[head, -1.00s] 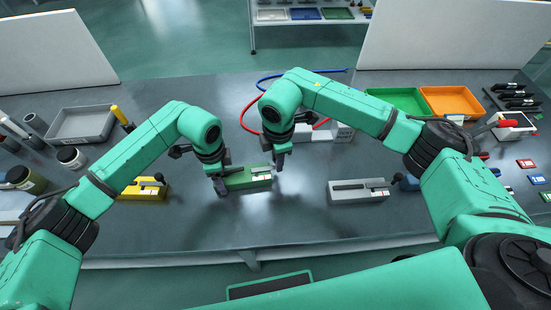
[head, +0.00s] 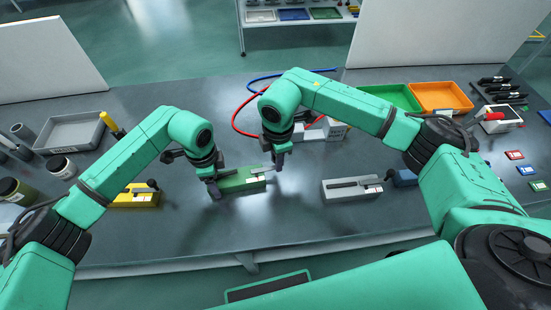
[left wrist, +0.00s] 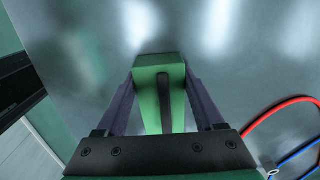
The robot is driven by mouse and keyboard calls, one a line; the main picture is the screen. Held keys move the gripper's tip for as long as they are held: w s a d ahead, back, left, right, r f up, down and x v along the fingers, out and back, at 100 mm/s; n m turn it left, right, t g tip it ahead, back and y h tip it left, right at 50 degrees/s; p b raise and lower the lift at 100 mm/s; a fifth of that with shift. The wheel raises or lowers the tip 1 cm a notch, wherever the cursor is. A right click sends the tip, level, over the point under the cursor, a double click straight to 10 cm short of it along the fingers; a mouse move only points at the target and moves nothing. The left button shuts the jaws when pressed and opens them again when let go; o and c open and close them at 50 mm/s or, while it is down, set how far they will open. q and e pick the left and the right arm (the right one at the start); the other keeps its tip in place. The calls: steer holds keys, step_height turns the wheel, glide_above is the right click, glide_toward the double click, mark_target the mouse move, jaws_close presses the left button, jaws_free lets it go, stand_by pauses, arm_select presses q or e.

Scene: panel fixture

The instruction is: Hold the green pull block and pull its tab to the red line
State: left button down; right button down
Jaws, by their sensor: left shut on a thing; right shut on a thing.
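The green pull block (head: 238,183) lies on the bench in front of me in the head view. My left gripper (head: 214,190) is shut on its left end. In the left wrist view the green block (left wrist: 146,100) sits between the two fingers, with a dark slot along its top. The fingers partly hide the tab's end. A small pale label shows on the block's front near the right, but the red line is too small to make out.
A yellow block (head: 135,198) lies to the left, partly behind my left arm. A grey block (head: 350,190) and a blue block (head: 404,178) lie to the right. Red and blue hoses (head: 240,112) curve behind. The bench in front of the green block is clear.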

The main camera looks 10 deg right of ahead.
steer(key=shift+a, duration=0.1)
steer(key=shift+w+a, duration=0.1)
steer(key=shift+a, duration=1.05)
steer(key=c, duration=0.6)
jaws_free()
